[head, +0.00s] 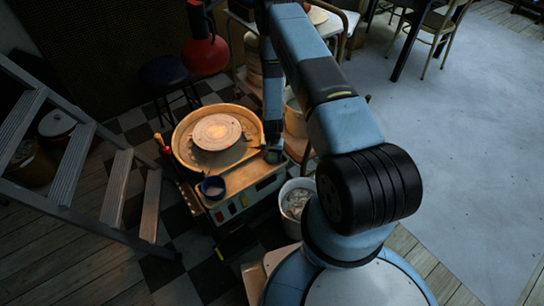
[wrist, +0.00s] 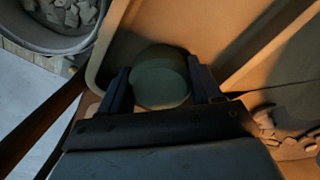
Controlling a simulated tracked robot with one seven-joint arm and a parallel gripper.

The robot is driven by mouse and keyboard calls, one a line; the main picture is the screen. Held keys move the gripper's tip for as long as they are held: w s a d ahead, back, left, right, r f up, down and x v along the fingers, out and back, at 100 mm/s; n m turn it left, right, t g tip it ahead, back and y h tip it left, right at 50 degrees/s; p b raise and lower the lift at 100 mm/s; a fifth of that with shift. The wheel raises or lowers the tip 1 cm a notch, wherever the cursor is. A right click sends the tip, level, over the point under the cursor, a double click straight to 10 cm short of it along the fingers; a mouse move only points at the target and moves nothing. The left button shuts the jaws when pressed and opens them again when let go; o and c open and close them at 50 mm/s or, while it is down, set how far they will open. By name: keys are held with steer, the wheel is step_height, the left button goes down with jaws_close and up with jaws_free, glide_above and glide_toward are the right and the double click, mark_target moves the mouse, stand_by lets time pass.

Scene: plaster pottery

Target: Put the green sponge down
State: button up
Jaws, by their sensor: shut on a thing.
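The green sponge (wrist: 160,78) is round and dark green in the wrist view. It sits between the two fingers of my gripper (wrist: 160,84), which is shut on it. Below it in that view is the tan tray surface of the pottery wheel (wrist: 140,17), near a rounded corner. I cannot tell whether the sponge touches this surface. In the head view my gripper (head: 273,156) is low at the right side of the wheel, beside its round basin. The sponge cannot be made out there.
The wheel head (head: 217,132) sits inside the basin. A dark blue bowl (head: 213,187) stands on the wheel's front deck. A bucket of pale scraps (head: 297,199) stands right of the wheel. A red lamp (head: 206,55) hangs behind, and a stepladder (head: 70,165) stands at left.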

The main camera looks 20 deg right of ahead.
steer(key=o, duration=1.1)
steer(key=shift+r, duration=0.1)
step_height(320, 180, up, 50)
steer(key=n+t, duration=0.2)
steer(key=t, duration=0.1)
steer(key=s+r+n+t, duration=0.1)
steer(key=s+r, duration=1)
steer(key=s, duration=0.3)
steer(key=s+r+n+t, duration=0.2)
steer(key=s+r, duration=1)
steer(key=s, duration=0.2)
